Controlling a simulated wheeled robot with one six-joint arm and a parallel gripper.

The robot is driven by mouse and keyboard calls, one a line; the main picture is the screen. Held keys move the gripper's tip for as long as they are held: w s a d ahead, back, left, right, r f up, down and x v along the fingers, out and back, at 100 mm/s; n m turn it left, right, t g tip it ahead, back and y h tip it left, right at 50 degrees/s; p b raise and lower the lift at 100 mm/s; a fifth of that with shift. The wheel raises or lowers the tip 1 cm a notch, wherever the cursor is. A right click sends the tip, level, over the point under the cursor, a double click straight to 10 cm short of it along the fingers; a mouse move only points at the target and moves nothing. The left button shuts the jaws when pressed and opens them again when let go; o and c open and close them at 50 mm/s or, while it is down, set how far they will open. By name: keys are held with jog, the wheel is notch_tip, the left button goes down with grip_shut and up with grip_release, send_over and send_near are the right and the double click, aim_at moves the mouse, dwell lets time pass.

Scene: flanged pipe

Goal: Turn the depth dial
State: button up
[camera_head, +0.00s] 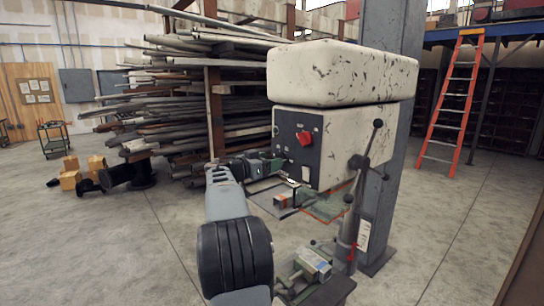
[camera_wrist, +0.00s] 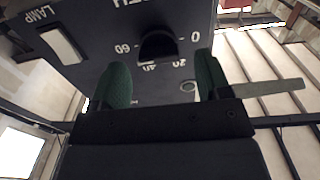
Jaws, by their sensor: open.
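The depth dial (camera_wrist: 158,46) is a small black knob on a dark panel in the wrist view, with white numbers 0, 20, 40 and 60 around it. The lettering beside it is partly cut off and looks upside down. My gripper (camera_wrist: 161,68) is open, with one green finger on each side of the dial in the picture and gaps on both sides. I cannot tell how far the fingertips are from the panel. In the head view my gripper (camera_head: 284,172) is at the lower part of the drill press's control panel (camera_head: 290,133); the dial cannot be made out there.
A red knob (camera_head: 305,138) sits higher on the panel. A lamp switch (camera_wrist: 62,46) is left of the dial in the wrist view. The feed handle (camera_head: 361,163) stands right of the panel. A vise (camera_head: 312,262) is below. A pipe rack (camera_head: 180,95) stands behind.

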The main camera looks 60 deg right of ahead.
jog(key=shift+x, duration=0.85)
jog(key=shift+c, duration=0.3)
